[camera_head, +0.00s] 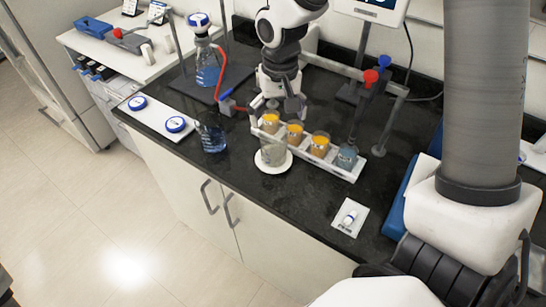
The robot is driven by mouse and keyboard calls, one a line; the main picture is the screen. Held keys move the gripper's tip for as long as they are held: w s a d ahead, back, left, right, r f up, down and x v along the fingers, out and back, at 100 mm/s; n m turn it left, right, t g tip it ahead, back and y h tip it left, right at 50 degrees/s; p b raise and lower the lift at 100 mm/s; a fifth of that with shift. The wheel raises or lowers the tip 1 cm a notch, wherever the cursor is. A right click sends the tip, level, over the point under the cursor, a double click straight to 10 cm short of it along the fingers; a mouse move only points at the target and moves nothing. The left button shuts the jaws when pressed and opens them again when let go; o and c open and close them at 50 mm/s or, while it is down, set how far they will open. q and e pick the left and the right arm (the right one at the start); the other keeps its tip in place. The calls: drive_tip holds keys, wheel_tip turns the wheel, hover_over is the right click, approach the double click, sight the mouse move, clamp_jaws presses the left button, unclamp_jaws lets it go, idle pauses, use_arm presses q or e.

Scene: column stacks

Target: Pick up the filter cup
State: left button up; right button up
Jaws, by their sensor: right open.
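A white rack (325,163) on the dark bench holds several clear cups in a row. Three have orange-yellow contents: the left cup (270,121), the middle cup (294,132) and the right cup (319,144). A grey-blue cup (346,157) stands at the rack's right end. I cannot tell for sure which of them is the filter cup. My right gripper (275,110) points down with open fingers close above the left cup; whether it touches the cup is unclear. My left gripper is not in view.
A clear beaker (272,153) stands on a round white pad (273,168) under the rack's left end. A beaker with blue liquid (212,138) is to the left. Red and blue knobs (371,77) rise behind the rack. A small white mat (349,221) lies at front right.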

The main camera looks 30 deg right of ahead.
sight(274, 141)
drive_tip(key=f, duration=0.2)
drive_tip(key=f+p, duration=0.1)
drive_tip(key=f, duration=0.4)
drive_tip(key=shift+w+a+f, duration=0.3)
drive_tip(key=shift+f, duration=0.1)
drive_tip(key=shift+w+f, duration=0.2)
drive_tip(key=shift+s, duration=0.1)
drive_tip(key=c, duration=1.3)
